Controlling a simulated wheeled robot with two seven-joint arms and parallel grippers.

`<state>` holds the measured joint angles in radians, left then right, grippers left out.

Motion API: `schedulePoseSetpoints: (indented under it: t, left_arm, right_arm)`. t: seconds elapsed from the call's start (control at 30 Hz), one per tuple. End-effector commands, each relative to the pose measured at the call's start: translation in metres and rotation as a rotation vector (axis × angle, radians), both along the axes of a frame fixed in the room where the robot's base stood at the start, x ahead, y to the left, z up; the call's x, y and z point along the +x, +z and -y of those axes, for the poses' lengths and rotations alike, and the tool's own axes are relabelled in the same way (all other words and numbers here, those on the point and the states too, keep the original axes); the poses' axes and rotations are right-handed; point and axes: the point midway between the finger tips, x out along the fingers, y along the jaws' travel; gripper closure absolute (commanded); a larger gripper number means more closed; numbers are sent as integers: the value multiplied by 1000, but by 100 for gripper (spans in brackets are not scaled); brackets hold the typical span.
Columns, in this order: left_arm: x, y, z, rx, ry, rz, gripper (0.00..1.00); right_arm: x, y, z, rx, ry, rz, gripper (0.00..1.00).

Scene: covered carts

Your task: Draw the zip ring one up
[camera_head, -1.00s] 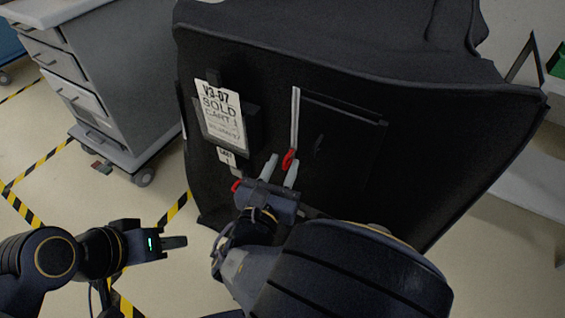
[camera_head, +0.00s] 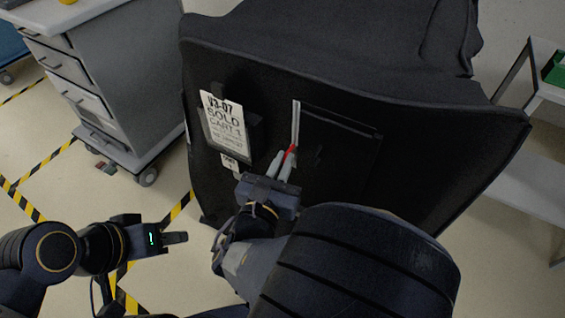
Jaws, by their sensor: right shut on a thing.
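A black covered cart (camera_head: 400,130) fills the middle of the view. A pale zip strip (camera_head: 296,120) runs upright on its front, beside a dark rectangular panel (camera_head: 345,145). A red zip ring (camera_head: 291,150) is at the lower end of the pale strip. My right gripper (camera_head: 281,158) is shut on the red ring from below, with its pale fingertips close together; they hide part of the ring. My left gripper (camera_head: 182,238) is low on the left, empty and away from the cart. Its finger gap cannot be made out.
A grey drawer cabinet (camera_head: 110,60) on castors stands at the left. A white shelf unit (camera_head: 545,95) is at the right. Floor with yellow-black tape is open at lower left.

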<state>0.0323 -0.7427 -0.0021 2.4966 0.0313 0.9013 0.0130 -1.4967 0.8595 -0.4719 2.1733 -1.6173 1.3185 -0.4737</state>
Motion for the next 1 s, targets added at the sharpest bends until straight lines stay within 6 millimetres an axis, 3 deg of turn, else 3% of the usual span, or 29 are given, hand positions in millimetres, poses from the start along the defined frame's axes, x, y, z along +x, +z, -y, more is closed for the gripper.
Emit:
schedulePoseSetpoints:
  t: [0.03,0.4,0.8,0.83,1.0]
  left_arm:
    - [0,23,0,0,0,0,64]
    - [0,93,0,0,0,1,64]
    - [0,94,0,0,0,0,64]
    - [0,94,0,0,0,0,64]
    - [0,94,0,0,0,0,64]
  right_arm:
    - [0,24,0,1,0,0,100]
    - [0,100,0,1,0,3,100]
    - [0,102,0,0,1,2,100]
    - [0,102,0,0,1,2,90]
    - [0,102,0,-1,1,2,70]
